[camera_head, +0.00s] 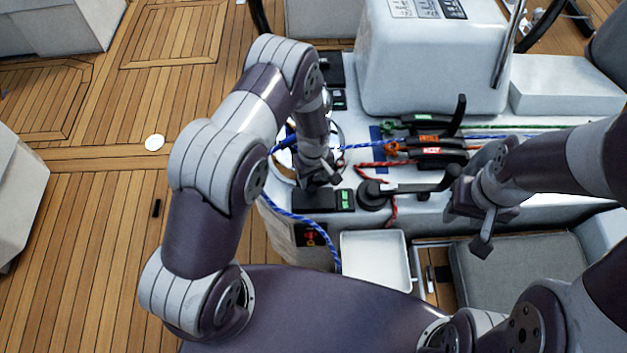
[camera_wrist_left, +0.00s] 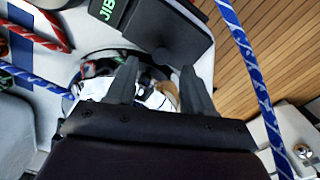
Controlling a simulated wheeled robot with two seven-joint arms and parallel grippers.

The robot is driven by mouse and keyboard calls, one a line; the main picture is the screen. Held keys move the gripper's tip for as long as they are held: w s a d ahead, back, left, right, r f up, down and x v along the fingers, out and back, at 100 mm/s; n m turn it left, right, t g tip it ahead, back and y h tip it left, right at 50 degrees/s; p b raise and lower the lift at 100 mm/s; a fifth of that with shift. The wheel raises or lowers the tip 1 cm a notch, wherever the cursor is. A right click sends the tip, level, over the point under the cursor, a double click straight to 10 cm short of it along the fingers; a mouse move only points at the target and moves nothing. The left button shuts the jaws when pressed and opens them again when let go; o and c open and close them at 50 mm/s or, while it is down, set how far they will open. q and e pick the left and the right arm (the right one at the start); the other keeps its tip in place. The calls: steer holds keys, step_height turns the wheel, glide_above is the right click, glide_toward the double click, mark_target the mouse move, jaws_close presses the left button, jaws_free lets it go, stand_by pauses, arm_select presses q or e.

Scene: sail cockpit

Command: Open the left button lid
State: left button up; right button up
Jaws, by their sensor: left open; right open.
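A black button box sits on the white console in the head view, with a flat black lid (camera_head: 313,201) beside a green-lettered label panel (camera_head: 345,200). In the left wrist view the black lid (camera_wrist_left: 165,25) lies flat and looks closed, next to the green "JIB" lettering (camera_wrist_left: 107,9). My left gripper (camera_head: 322,184) is open at the lid's far edge, and its own fingers partly cover that area. My right gripper (camera_head: 478,232) is open and empty above the grey seat.
A winch (camera_head: 286,152) with blue rope stands behind my left gripper. A black winch handle (camera_head: 415,187) and red rope lie to the right. More black boxes (camera_head: 338,99) are farther back. A white tray (camera_head: 376,261) is in front, and wooden deck lies left.

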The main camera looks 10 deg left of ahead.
mark_target(313, 187)
arm_select(q)
steer(key=shift+s+f, duration=0.25)
steer(key=shift+f, duration=0.95)
steer(key=shift+w+f, duration=0.15)
steer(key=shift+f, duration=0.55)
steer(key=shift+c, duration=0.3)
jaws_close()
